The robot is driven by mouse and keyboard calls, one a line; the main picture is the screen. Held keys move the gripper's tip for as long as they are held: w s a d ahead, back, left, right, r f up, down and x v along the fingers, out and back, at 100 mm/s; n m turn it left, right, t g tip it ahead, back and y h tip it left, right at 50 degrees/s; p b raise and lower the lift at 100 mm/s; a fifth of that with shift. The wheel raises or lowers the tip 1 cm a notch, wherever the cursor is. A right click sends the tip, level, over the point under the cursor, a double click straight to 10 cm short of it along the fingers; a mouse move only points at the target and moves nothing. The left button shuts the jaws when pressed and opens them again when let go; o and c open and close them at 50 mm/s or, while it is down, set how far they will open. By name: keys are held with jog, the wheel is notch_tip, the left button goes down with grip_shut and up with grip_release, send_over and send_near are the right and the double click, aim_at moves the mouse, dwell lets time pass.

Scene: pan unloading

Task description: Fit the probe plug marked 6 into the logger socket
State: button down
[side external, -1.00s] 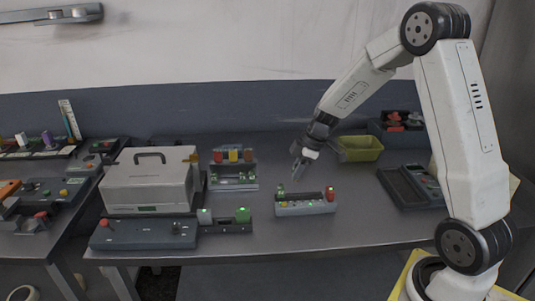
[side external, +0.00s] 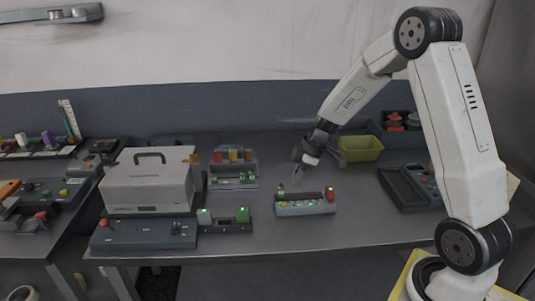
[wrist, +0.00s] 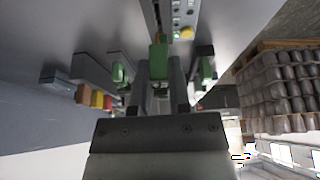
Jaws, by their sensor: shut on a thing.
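My gripper (side external: 298,174) points down just above the left end of a small grey block (side external: 305,209) in the side view. In the wrist view my gripper (wrist: 160,88) is shut on a green plug (wrist: 158,58), which stands out past the fingertips. Its number cannot be read. The grey block carries a red-orange piece (side external: 330,193) at its right end and small coloured lights along its front. I cannot tell which unit holds the logger socket.
A grey case (side external: 150,182) with a handle stands left, behind a panel (side external: 145,233). A rack (side external: 235,183) holds coloured pieces at the back. A yellow-green bin (side external: 360,150) and a dark tray (side external: 402,190) are to the right. Bare bench lies in front of the block.

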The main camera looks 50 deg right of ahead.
jog(key=shift+f, duration=1.2)
jog(key=shift+f, duration=0.9)
dwell(0.9)
jog(key=c, duration=0.5)
grip_release()
jog(key=shift+r, duration=0.15)
jog(key=v, duration=0.7)
jog(key=shift+r, duration=0.3)
jog(key=shift+s, duration=0.15)
